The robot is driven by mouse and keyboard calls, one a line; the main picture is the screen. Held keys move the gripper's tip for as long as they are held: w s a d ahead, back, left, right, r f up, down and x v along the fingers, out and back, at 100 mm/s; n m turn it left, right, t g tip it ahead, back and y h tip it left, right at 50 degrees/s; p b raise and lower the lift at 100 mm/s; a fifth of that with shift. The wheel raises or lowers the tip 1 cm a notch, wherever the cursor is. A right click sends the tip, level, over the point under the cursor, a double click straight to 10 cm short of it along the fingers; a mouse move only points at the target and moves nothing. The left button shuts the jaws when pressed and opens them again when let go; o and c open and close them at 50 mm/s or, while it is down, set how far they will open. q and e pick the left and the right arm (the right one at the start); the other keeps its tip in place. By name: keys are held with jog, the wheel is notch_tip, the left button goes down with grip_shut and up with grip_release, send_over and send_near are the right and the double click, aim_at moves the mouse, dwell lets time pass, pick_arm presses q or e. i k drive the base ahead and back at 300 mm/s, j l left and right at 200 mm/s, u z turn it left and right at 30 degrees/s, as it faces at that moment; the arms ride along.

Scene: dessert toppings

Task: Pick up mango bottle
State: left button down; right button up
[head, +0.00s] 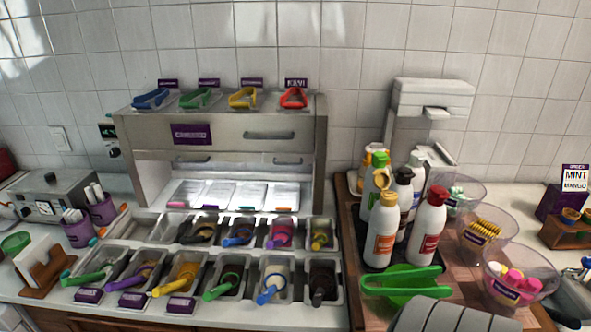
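Several bottles stand upright in a group on a dark tray at the right of the counter in the head view. The front left one is a white bottle with a yellow-orange cap and an orange label (382,232); its label is too small to read, so I cannot confirm that it is the mango bottle. Next to it stands a white bottle with a red cap and red label (428,230). Neither of my grippers is recognisable in view.
Green tongs (402,284) lie just in front of the bottles. Clear bowls of toppings (520,277) stand to the right, a white dispenser (432,98) behind. A topping station (225,132) with filled bins fills the left.

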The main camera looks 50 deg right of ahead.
aim_at(385, 217)
jog(key=z, duration=2.25)
jog(key=j+z, duration=0.25)
jog(key=j, duration=0.95)
jog(key=k, duration=0.05)
